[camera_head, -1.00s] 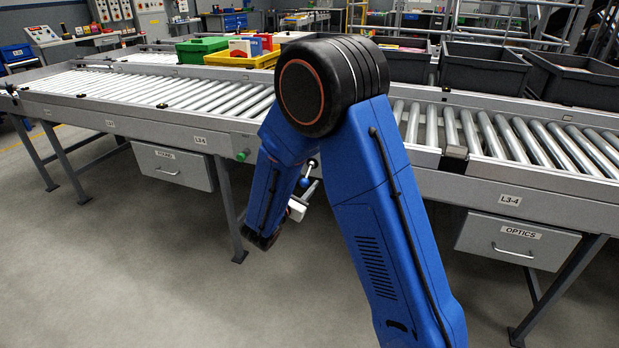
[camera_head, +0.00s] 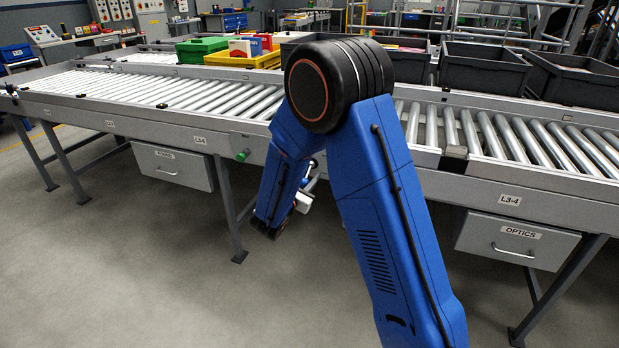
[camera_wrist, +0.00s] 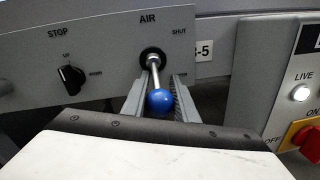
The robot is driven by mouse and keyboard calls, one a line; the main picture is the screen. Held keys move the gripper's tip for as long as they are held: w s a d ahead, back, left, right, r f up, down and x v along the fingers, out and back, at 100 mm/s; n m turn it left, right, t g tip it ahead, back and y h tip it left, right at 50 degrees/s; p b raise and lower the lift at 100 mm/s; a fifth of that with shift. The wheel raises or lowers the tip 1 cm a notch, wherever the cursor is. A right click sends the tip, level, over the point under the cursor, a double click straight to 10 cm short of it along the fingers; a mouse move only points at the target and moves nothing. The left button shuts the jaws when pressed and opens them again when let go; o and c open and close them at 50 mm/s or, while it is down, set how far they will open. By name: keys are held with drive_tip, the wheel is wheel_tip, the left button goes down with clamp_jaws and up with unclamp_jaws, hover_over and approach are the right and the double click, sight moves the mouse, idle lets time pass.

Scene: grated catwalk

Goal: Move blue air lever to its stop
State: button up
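In the wrist view the blue air lever (camera_wrist: 160,102) is a blue ball on a short metal shaft, coming from a black round pivot on a grey panel under the word AIR. The shaft points down and slightly right in the picture. SHUT is printed to the upper right of the pivot, and another label at the lower right is partly hidden. My gripper (camera_wrist: 162,80) is open, with one grey finger on each side of the lever. The ball appears between the fingers; whether it touches either one is unclear. In the head view my arm hides the lever.
A black STOP knob (camera_wrist: 71,78) is left of the lever on the panel (camera_wrist: 110,50). At the right a second panel carries a white LIVE lamp (camera_wrist: 300,93) and a red-and-yellow switch (camera_wrist: 308,140). The roller conveyor (camera_head: 230,98) stands over the work area, with drawers below.

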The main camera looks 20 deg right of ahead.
drive_tip(key=shift+r+g, duration=0.15)
drive_tip(key=shift+g, duration=0.15)
drive_tip(key=g+y, duration=0.1)
drive_tip(key=r+g+y, duration=0.1)
drive_tip(key=g+y, duration=0.1)
drive_tip(key=shift+s+a+r+g, duration=0.25)
drive_tip(key=shift+s+r+g, duration=0.05)
drive_tip(key=shift+s+r, duration=0.05)
drive_tip(key=shift+s+a+r+n+g+y, duration=0.15)
drive_tip(key=shift+r+g+y, duration=0.2)
drive_tip(key=shift+g+y, duration=0.4)
drive_tip(key=shift+w+d+r+n+g+y, duration=0.15)
drive_tip(key=shift+r+g+y, duration=0.15)
drive_tip(key=shift+g+y, duration=0.45)
drive_tip(key=shift+s+a+r+g, duration=0.1)
drive_tip(key=shift+g, duration=0.2)
drive_tip(key=o, duration=1)
drive_tip(key=v, duration=1.7)
drive_tip(key=shift+r, duration=0.15)
